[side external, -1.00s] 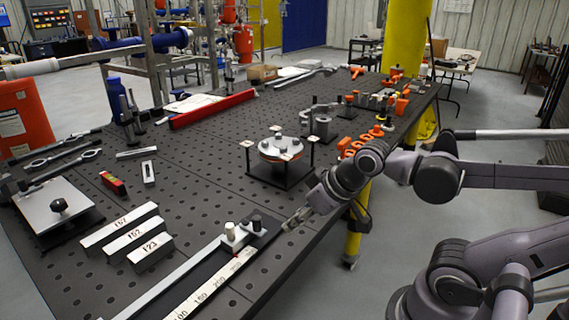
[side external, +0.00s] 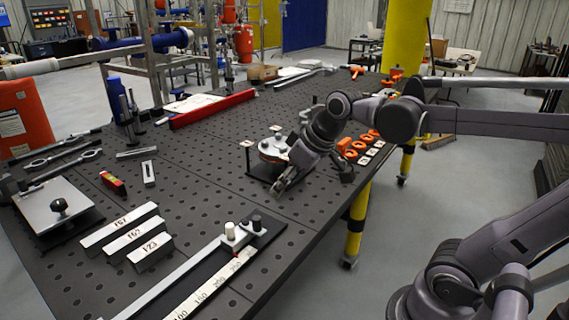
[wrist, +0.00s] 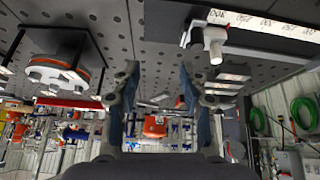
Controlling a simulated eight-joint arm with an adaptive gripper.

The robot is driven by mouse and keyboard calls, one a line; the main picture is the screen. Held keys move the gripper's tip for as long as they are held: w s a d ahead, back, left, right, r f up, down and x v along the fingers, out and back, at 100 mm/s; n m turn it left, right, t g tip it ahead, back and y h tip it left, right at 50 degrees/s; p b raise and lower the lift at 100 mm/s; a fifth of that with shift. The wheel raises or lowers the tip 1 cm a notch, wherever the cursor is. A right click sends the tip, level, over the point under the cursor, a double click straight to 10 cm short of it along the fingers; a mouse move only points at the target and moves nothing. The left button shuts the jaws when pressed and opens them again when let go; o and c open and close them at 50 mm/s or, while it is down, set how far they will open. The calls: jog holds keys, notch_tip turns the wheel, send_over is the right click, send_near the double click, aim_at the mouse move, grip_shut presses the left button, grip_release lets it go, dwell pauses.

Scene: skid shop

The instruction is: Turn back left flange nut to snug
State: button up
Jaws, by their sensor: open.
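The round flange (side external: 272,146), with a light top and an orange band, stands on a black stand at the middle of the table. Several nuts show on its top. I cannot tell surely which is the back left flange nut. My gripper (side external: 278,188) is beside the stand's front, low over the table, and my wrist hides the flange's right side. In the wrist view the flange (wrist: 60,72) is at the upper left, outside my jaws. My gripper (wrist: 158,72) is open, with nothing between the fingers.
A rail fixture (side external: 238,236) with a white and a black knob lies at the front. Numbered blocks (side external: 130,240) sit left of it. Orange parts (side external: 358,146) line the right edge. The perforated table (side external: 200,195) is clear left of the stand.

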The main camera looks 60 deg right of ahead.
jog(key=w+d+r+n+g, duration=0.1)
jog(key=w+d+r, duration=0.4)
jog(key=w, duration=0.2)
jog(key=n+g+y, duration=0.1)
jog(key=n+y, duration=0.1)
jog(key=n, duration=0.2)
send_near(265, 144)
jog(key=x, duration=0.5)
jog(key=d+x, duration=0.1)
jog(key=x, duration=0.2)
jog(key=shift+w, duration=0.35)
grip_shut()
